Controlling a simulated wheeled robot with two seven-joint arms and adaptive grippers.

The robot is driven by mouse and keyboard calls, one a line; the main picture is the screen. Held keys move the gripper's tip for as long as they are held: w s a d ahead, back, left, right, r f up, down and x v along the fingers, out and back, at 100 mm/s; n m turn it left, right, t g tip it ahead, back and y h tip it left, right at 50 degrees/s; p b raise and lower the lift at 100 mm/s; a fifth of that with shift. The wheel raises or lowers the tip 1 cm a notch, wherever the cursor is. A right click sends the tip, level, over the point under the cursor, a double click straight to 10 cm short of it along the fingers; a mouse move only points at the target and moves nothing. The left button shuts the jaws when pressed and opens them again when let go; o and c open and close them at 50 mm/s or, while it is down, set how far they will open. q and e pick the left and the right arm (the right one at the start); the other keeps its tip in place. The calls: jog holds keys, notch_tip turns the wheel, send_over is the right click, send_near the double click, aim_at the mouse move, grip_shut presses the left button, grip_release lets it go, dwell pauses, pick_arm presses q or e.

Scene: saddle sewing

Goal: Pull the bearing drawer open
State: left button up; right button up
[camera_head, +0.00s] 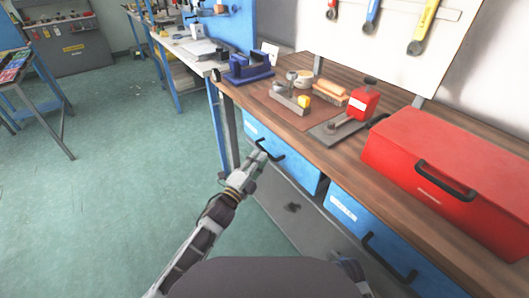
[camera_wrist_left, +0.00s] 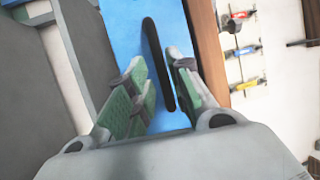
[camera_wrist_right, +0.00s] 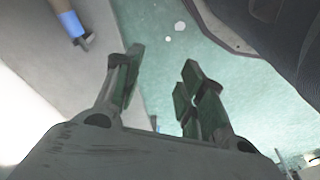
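Two blue drawers sit under the wooden bench. The left drawer (camera_head: 303,172) has a black bar handle (camera_head: 273,155) and looks shut. The right drawer (camera_head: 360,222) has a white label, too small to read, and a black handle (camera_head: 388,260). I cannot tell from the labels which one is the bearing drawer. My left gripper (camera_head: 262,153) is at the left drawer's handle. In the left wrist view, the black handle (camera_wrist_left: 155,60) lies between its open fingers (camera_wrist_left: 160,85), closer to the right finger. My right gripper (camera_wrist_right: 160,85) is open and empty, low over the floor.
The bench top (camera_head: 400,155) holds a red toolbox (camera_head: 450,165), a red-topped press (camera_head: 362,105), a blue vise-like tool (camera_head: 248,67) and small items on a brown mat (camera_head: 275,105). A grey panel (camera_head: 290,210) is below the drawers. The green floor (camera_head: 110,190) at left is clear.

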aim_at(264, 150)
pick_arm(q)
jog(key=shift+b+x, duration=0.3)
jog(key=shift+x, duration=1.9)
jog(key=shift+c, duration=0.5)
grip_shut()
